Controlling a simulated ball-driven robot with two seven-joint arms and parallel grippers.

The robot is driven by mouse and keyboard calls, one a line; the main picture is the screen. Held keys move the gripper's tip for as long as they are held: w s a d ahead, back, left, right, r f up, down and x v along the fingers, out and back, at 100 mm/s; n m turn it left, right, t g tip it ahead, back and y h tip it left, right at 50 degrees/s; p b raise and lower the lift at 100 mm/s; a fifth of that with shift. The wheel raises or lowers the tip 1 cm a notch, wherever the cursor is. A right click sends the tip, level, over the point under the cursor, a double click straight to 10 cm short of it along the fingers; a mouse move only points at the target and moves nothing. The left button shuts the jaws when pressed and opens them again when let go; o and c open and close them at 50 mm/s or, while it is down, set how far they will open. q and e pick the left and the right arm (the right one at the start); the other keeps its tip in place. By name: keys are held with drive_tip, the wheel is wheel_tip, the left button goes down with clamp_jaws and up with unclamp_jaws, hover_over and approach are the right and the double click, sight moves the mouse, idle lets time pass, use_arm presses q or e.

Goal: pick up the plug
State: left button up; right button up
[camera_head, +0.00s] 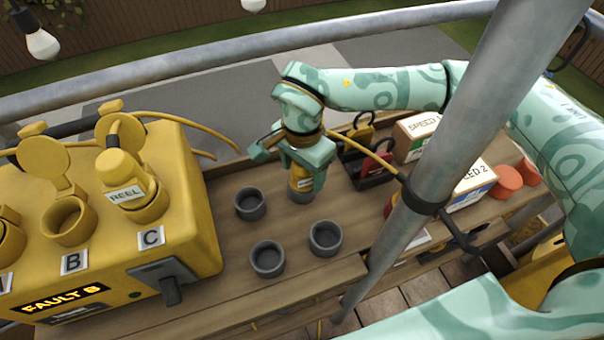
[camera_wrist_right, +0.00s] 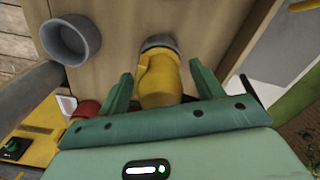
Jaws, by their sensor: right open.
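A yellow plug (camera_head: 300,182) with a partly hidden label stands in a grey cup on the wooden bench. My right gripper (camera_head: 305,178) is above it, pointing down, its fingers on either side of the plug. In the right wrist view the plug (camera_wrist_right: 158,80) lies between the two green fingers (camera_wrist_right: 160,74), with a gap on each side; the fingers are open. The rim of its grey cup (camera_wrist_right: 159,42) shows beyond. A second yellow plug marked REEL (camera_head: 122,178) sits in socket C of the yellow box (camera_head: 190,200). My left gripper is not in view.
Empty grey cups (camera_head: 250,204) stand close to the right gripper. A metal pole (camera_head: 425,150) crosses in front of the bench. A dark carrier (camera_head: 358,165) and boxes (camera_head: 473,183) stand to the right. Yellow cable (camera_head: 190,124) loops behind.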

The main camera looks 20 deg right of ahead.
drive_tip(key=c, duration=1.2)
